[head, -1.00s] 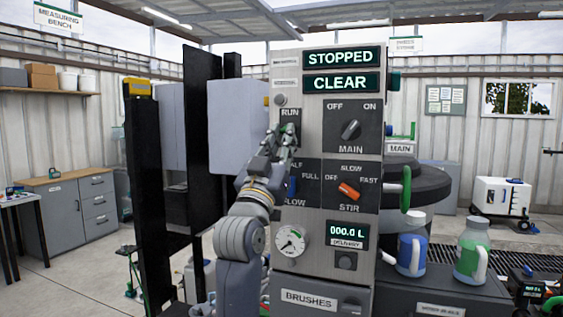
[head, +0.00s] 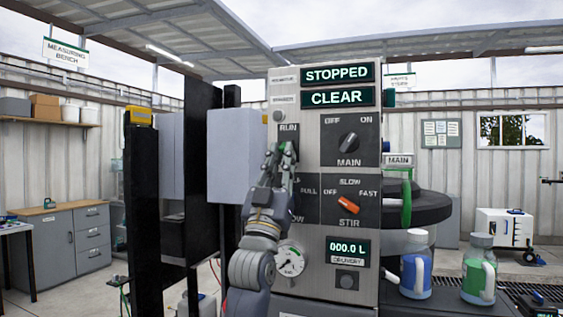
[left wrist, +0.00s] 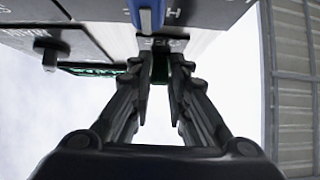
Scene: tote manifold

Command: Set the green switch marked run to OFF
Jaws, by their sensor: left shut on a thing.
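The green run switch (head: 284,148) sits under the RUN label on the left edge of the grey control panel (head: 310,225). My left gripper (head: 283,151) is at this switch, its fingers covering much of it. In the left wrist view the fingertips (left wrist: 161,73) are closed in around the green switch (left wrist: 160,68). The upper displays (head: 337,86) read STOPPED and CLEAR. My right gripper is in neither view.
The MAIN knob (head: 349,141) and the orange STIR knob (head: 348,205) are to the right. A blue lever (left wrist: 147,12) is close to the fingers in the left wrist view. A pressure gauge (head: 290,260) is lower on the panel. Blue and green jugs stand at right.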

